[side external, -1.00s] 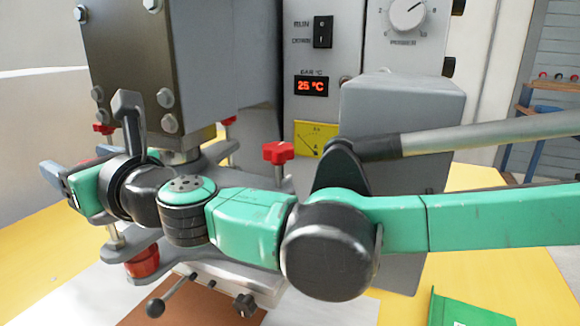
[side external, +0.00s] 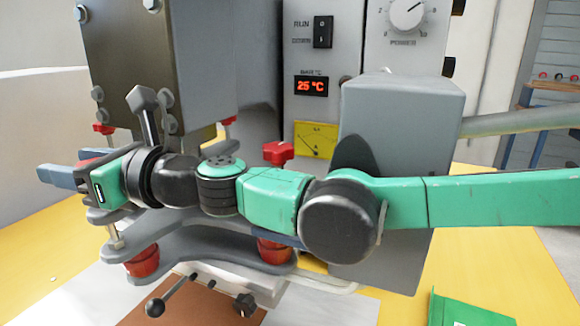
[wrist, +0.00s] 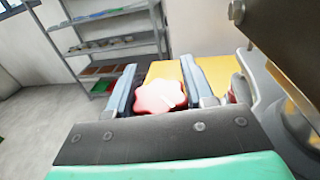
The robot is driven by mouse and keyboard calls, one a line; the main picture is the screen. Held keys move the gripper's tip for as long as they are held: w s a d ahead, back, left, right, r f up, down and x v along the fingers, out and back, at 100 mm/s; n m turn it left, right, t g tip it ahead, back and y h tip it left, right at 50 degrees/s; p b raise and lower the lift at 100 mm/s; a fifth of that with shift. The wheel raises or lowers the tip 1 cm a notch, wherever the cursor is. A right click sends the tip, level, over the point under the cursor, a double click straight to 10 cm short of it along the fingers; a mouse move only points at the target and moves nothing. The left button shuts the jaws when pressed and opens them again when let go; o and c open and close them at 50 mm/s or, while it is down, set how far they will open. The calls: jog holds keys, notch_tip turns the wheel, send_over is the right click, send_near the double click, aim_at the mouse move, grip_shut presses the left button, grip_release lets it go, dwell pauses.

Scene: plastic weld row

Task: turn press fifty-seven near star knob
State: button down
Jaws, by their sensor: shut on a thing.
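My gripper (wrist: 158,88) is shut on a red star knob (wrist: 160,97), whose lobed top shows between the two grey-blue fingers in the wrist view. In the side view my gripper (side external: 62,175) is at the left of the press (side external: 130,65), with its fingers pointing left. A sliver of red shows by the fingers there; most of the gripped knob is hidden. Another red star knob (side external: 278,153) stands right of the press head, behind my arm. Smaller red knobs show at the head's lower left (side external: 103,128) and behind it (side external: 229,120).
A grey box (side external: 405,125) and a control panel (side external: 330,40) with a 25 °C display stand behind my arm. A grey bar (side external: 520,120) extends right. A grey base plate (side external: 200,232) lies below. A green tray (side external: 465,312) is at lower right.

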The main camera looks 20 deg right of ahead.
jog(key=shift+c, duration=1.7)
grip_release()
jog(key=shift+d, duration=0.1)
jog(key=shift+v, duration=2.75)
